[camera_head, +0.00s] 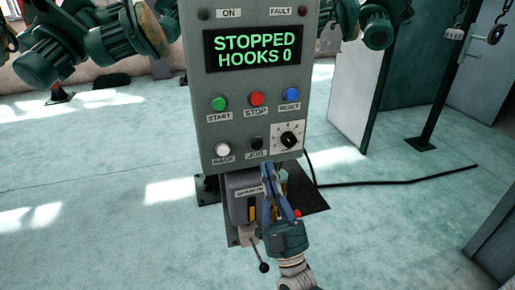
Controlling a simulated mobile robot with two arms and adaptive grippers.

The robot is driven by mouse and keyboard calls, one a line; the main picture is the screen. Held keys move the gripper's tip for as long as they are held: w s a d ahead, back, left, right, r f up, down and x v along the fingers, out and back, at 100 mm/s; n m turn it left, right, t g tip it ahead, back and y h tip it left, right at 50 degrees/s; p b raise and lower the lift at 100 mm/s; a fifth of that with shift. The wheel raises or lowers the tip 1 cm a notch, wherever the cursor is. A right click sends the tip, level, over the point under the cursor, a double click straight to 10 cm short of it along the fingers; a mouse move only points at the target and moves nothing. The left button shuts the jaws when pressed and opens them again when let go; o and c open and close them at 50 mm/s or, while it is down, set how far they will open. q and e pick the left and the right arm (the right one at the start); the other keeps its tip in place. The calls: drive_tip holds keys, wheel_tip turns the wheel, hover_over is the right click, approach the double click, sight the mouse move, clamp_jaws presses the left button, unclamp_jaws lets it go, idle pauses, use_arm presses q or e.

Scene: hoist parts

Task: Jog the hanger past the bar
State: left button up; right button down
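A grey control box (205,130) stands in the middle, with a display (254,48) reading STOPPED, HOOKS 0. The black JOG button (256,143) is low on its face, between a white button (222,149) and a dial (289,140). My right gripper (267,168) is just below the JOG button, pointing up, its blue fingers drawn together at the tips with nothing seen between them. I cannot tell whether the tips touch the box's lower edge. My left gripper is not in view. I cannot pick out the hanger or the bar with certainty.
Green START (218,103), red STOP (256,99) and blue RESET (291,94) buttons sit above. A smaller grey unit with a lever (263,267) is under the box. A hook (495,34) hangs at the upper right. A black cable (400,183) crosses the floor to the right.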

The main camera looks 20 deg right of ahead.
sight(257, 144)
drive_tip(key=shift+w+a+b, duration=0.15)
drive_tip(key=shift+w+b, duration=1.1)
drive_tip(key=shift+w, duration=1.85)
drive_tip(key=shift+w, duration=0.1)
drive_tip(key=shift+w, duration=0.3)
